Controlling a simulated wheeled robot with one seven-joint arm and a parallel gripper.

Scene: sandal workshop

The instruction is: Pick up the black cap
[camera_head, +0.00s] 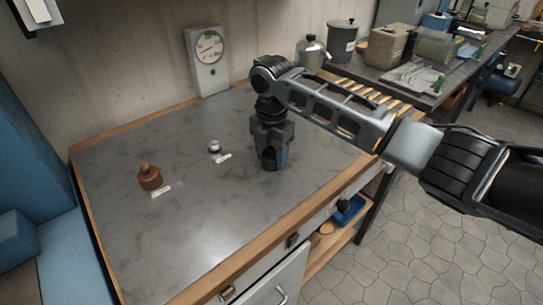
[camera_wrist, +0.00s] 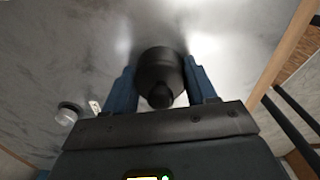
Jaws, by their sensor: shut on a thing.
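The black cap, a round dark piece with a knob, shows in the wrist view (camera_wrist: 160,72) between the two blue fingers of my gripper (camera_wrist: 160,66). The fingers are shut on its sides. In the head view my gripper (camera_head: 271,160) points down at the right part of the grey bench top (camera_head: 205,250). There the cap is mostly hidden by the fingers and only a dark bit shows low between them. I cannot tell whether it touches the bench or hangs just above it.
A brown knobbed piece (camera_head: 149,177) and a small silver piece (camera_head: 214,147) stand to the left, each by a white label. A dial gauge (camera_head: 208,58) stands at the wall. A second bench with canisters and boxes (camera_head: 393,45) is behind right. The front bench area is clear.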

